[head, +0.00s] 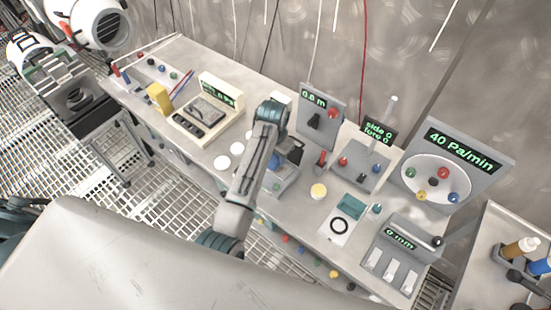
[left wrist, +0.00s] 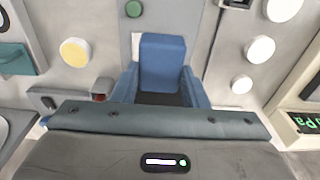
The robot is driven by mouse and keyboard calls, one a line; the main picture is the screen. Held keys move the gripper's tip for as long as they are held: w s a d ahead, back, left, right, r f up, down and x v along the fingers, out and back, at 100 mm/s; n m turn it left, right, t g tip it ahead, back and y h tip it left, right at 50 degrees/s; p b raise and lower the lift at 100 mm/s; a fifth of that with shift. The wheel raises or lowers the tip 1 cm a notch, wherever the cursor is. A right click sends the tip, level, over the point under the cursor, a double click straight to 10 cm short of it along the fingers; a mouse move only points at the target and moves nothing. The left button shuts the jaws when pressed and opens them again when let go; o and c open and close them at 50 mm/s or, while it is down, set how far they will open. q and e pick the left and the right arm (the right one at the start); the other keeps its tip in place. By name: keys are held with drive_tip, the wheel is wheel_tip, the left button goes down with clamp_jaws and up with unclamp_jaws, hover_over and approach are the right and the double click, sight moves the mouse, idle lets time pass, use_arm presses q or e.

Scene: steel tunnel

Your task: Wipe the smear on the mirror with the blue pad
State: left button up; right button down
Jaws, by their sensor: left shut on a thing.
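My left gripper (head: 288,152) reaches over the middle of the bench in the head view, and its arm hides much of what is under it. In the left wrist view the gripper (left wrist: 160,98) is shut on the blue pad (left wrist: 163,62), a blue block standing out beyond the teal gripper bar. Only a little blue shows beside the gripper in the head view. I cannot clearly make out the mirror or its smear in either view. My right gripper is not in view.
A yellow disc (head: 318,190) and white discs (head: 222,163) lie either side of the gripper. An upright grey panel (head: 322,112) reading 0.8 m stands close behind. A large dial panel (head: 445,170) stands at right, and a console (head: 208,110) with a display at left.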

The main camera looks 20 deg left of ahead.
sight(276, 157)
use_arm(q)
drive_tip(key=shift+r, duration=0.3)
drive_tip(key=shift+r, duration=1.45)
drive_tip(key=shift+f, duration=0.1)
